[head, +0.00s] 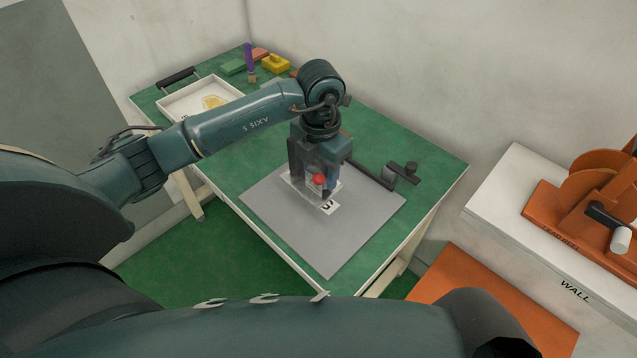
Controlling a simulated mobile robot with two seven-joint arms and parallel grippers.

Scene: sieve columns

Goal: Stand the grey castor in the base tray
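My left gripper (315,184) points down over the grey mat on the green table. Its two fingers stand apart, with a small red round thing (318,179) between or just behind them. A pale, flat tray-like piece (298,186) lies under the fingers, partly hidden by them; I cannot tell whether it is the base tray. A dark grey piece with a bar, a block and a round knob (403,172) stands at the mat's right edge; I cannot tell whether it is the grey castor. My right gripper is out of view.
A white tray (172,108) with a yellowish thing lies at the table's back left. Coloured blocks, including a yellow one (276,63), and a purple upright piece (249,57) stand behind it. A white bench (500,200) with orange equipment is at right. The mat's front (335,245) is clear.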

